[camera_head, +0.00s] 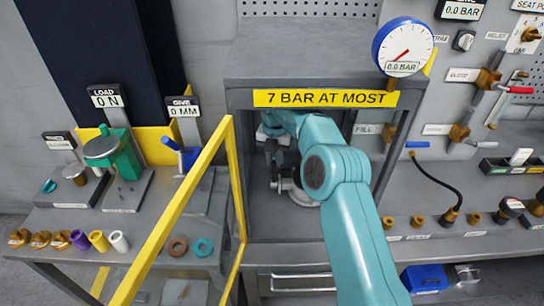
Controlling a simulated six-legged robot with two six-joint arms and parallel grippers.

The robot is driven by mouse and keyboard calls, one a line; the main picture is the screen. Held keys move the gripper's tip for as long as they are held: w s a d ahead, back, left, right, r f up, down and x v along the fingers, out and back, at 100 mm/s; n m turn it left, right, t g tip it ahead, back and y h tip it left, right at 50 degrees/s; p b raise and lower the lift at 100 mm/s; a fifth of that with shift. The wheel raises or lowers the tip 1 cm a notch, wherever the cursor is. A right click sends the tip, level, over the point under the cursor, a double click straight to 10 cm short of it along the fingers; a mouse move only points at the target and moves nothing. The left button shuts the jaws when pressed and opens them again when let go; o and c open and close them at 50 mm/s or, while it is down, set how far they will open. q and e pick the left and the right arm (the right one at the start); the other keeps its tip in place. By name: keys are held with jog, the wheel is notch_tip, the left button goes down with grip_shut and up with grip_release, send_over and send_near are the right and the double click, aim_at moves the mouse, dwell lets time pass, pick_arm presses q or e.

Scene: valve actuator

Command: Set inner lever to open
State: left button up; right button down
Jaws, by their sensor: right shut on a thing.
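My right arm, teal, reaches into the grey cabinet (300,67) under the yellow "7 BAR AT MOST" sign. My right gripper (284,183) is low inside it, dark and small, shut on a part beside a round light-grey base (303,196). The arm and gripper hide most of that part, so I cannot tell its shape. No lever marked as inner is readable. My left gripper is not in view.
A yellow-framed door (176,207) stands open at the cabinet's left. The gauge (403,47) reads 0.0 BAR. The left bench holds a green device (113,152) and several coloured rings and bushings. A black hose (440,181) and brass fittings are at right.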

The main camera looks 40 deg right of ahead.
jog(key=c, duration=1.1)
grip_release()
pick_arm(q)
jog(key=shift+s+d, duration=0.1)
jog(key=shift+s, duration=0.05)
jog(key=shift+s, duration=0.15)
pick_arm(e)
jog(key=shift+w+a+f, duration=0.1)
